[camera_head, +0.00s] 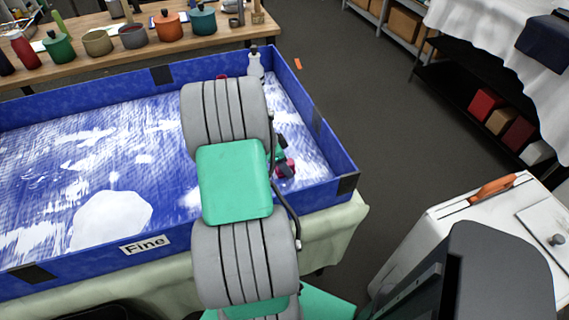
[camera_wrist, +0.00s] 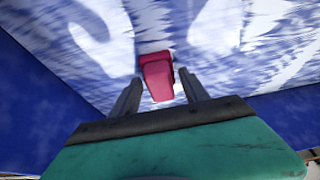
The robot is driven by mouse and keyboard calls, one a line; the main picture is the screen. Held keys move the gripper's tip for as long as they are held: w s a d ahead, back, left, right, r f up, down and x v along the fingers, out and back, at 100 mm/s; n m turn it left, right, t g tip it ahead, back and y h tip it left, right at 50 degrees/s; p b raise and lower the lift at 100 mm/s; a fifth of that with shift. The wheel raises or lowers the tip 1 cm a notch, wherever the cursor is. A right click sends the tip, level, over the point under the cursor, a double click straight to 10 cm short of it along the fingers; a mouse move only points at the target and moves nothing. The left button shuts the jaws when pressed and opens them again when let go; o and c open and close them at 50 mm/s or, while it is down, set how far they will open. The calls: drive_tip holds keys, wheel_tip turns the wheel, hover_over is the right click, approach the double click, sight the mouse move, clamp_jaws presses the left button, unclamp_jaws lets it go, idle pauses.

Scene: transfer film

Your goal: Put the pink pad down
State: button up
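The pink pad (camera_wrist: 158,78) lies at or just above the blue-and-white tray floor, between and just past my gripper's fingertips (camera_wrist: 159,76). A narrow gap shows on each side of it, so the fingers look open around it. I cannot tell whether its underside touches the floor. In the head view the pink pad (camera_head: 287,168) shows in part beside my gripper (camera_head: 281,157), near the right wall of the blue tray (camera_head: 340,170). My arm hides much of the tray's middle right.
A white bottle (camera_head: 255,66) stands at the tray's back wall. The tray's left side is open floor with white patches. A wooden table (camera_head: 120,60) with several pots is behind. A white cabinet (camera_head: 470,225) is at the right.

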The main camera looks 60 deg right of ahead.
drive_tip(key=shift+o, duration=0.6)
drive_tip(key=shift+r, duration=0.1)
drive_tip(key=shift+r, duration=0.25)
drive_tip(key=v, duration=1.2)
drive_tip(key=w+a+r+n+t, duration=0.3)
drive_tip(key=w+a+n, duration=0.65)
drive_tip(key=a, duration=0.35)
drive_tip(key=a+n+t+y, duration=0.3)
drive_tip(key=a+n, duration=1.4)
drive_tip(key=a, duration=1)
drive_tip(key=shift+s+r+n, duration=0.2)
drive_tip(key=shift+r+n, duration=0.1)
drive_tip(key=shift+n, duration=0.05)
drive_tip(key=shift+r, duration=0.1)
